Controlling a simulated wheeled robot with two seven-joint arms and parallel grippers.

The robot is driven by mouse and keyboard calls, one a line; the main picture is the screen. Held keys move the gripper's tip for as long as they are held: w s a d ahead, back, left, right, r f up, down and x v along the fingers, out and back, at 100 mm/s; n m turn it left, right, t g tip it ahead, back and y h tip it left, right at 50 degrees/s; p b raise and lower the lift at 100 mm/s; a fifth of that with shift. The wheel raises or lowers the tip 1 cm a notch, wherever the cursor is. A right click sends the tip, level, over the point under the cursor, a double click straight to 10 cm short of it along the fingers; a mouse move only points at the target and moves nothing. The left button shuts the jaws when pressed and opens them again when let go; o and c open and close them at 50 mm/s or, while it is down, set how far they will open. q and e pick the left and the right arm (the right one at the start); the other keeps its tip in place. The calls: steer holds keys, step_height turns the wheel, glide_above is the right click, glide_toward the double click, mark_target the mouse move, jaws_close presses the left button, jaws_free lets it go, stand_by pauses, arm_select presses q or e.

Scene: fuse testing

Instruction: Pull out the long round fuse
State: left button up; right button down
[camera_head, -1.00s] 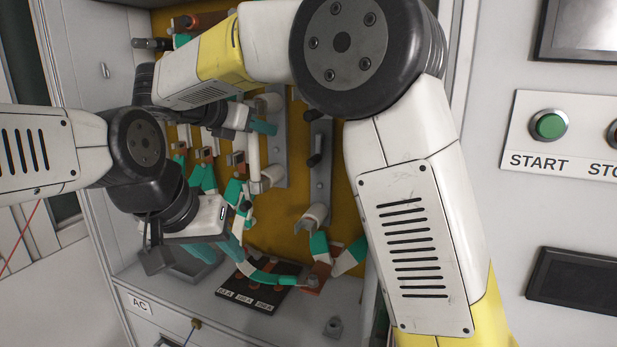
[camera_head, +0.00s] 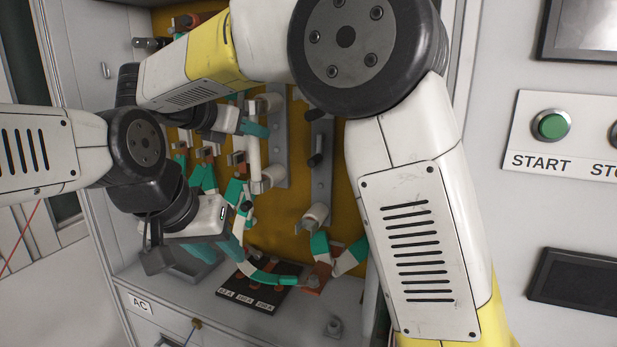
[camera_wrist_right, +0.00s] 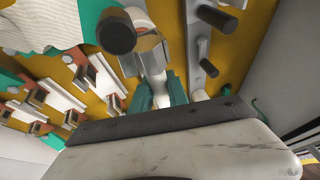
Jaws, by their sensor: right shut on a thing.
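The long round fuse (camera_head: 253,160) is a white upright tube on the grey metal strip, between an upper holder (camera_head: 271,102) and a lower holder (camera_head: 265,180). My right gripper (camera_head: 253,129) reaches it from the left at its upper part. In the right wrist view the teal fingers of this gripper (camera_wrist_right: 160,90) are shut around the white tube; the wrist body hides what is below. My left gripper (camera_head: 215,250) hangs low over the cabinet floor at the left, apart from the fuse; its finger gap is unclear.
A second strip (camera_head: 320,180) with dark knobs and an empty-looking lower holder (camera_head: 314,216) stands right of the fuse. Smaller fuse holders (camera_head: 237,160) and teal-white cables crowd the left. A dark labelled block (camera_head: 250,290) lies on the cabinet floor. My right arm covers much of the right side.

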steer(key=shift+s+a, duration=0.2)
steer(key=shift+s, duration=0.6)
steer(key=shift+s+a, duration=0.2)
steer(key=shift+s, duration=0.55)
steer(key=c, duration=1.7)
jaws_free()
steer(key=o, duration=0.5)
steer(key=shift+s+d+r, duration=0.1)
steer(key=shift+s+d, duration=0.1)
steer(key=shift+o, duration=0.2)
steer(key=shift+w+a, duration=0.1)
steer(key=shift+a, duration=0.05)
